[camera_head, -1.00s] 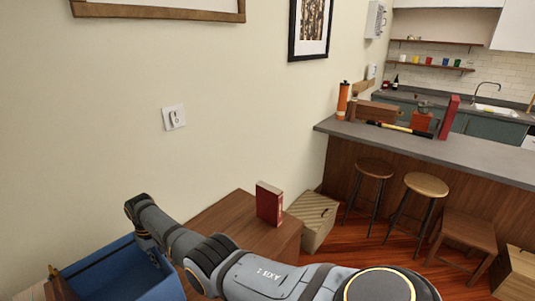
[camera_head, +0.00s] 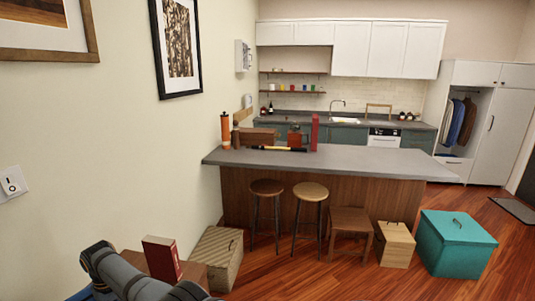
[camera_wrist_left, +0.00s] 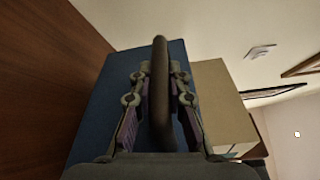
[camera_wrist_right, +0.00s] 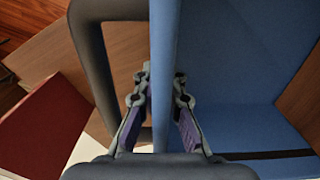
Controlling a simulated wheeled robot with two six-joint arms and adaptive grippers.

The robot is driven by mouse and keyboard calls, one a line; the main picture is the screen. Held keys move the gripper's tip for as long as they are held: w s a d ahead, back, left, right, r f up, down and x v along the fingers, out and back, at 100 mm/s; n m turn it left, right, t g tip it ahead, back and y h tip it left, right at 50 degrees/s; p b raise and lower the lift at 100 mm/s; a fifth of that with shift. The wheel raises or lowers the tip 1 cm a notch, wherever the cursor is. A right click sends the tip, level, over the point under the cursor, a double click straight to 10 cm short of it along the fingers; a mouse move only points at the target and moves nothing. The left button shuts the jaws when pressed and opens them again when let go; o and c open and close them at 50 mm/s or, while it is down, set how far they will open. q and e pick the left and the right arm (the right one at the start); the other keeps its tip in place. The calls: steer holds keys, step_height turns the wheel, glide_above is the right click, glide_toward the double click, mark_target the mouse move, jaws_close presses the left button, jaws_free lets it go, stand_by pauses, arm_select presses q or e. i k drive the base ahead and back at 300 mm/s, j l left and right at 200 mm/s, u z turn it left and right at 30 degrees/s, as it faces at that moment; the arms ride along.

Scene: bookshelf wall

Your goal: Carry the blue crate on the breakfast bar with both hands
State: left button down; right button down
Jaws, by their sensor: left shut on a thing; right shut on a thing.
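The blue crate shows only as a thin sliver (camera_head: 77,295) at the bottom left of the head view. In the left wrist view its blue wall (camera_wrist_left: 95,95) lies behind my left gripper (camera_wrist_left: 160,100), which is shut on its dark handle (camera_wrist_left: 160,70). In the right wrist view my right gripper (camera_wrist_right: 162,95) is shut on the crate's blue rim (camera_wrist_right: 165,50), with a dark handle beside it. Neither gripper shows in the head view. The breakfast bar (camera_head: 350,162) stands ahead with a grey top.
A red book (camera_head: 162,258) stands close by my arm. On the bar's left part are an orange cylinder (camera_head: 226,130), a brown box (camera_head: 255,135) and a red upright thing (camera_head: 314,132). Stools (camera_head: 310,192), a beige chest (camera_head: 217,258) and a teal box (camera_head: 456,243) stand on the floor.

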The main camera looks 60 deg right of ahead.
mark_target(272, 156)
steer(key=z, duration=1.45)
steer(key=i+l+z, duration=0.1)
steer(key=i+z, duration=0.15)
steer(key=z, duration=0.15)
steer(key=i+l, duration=0.15)
steer(key=i, duration=0.55)
steer(key=i+l, duration=0.1)
steer(key=i, duration=0.65)
steer(key=i+l, duration=0.15)
steer(key=i, duration=0.55)
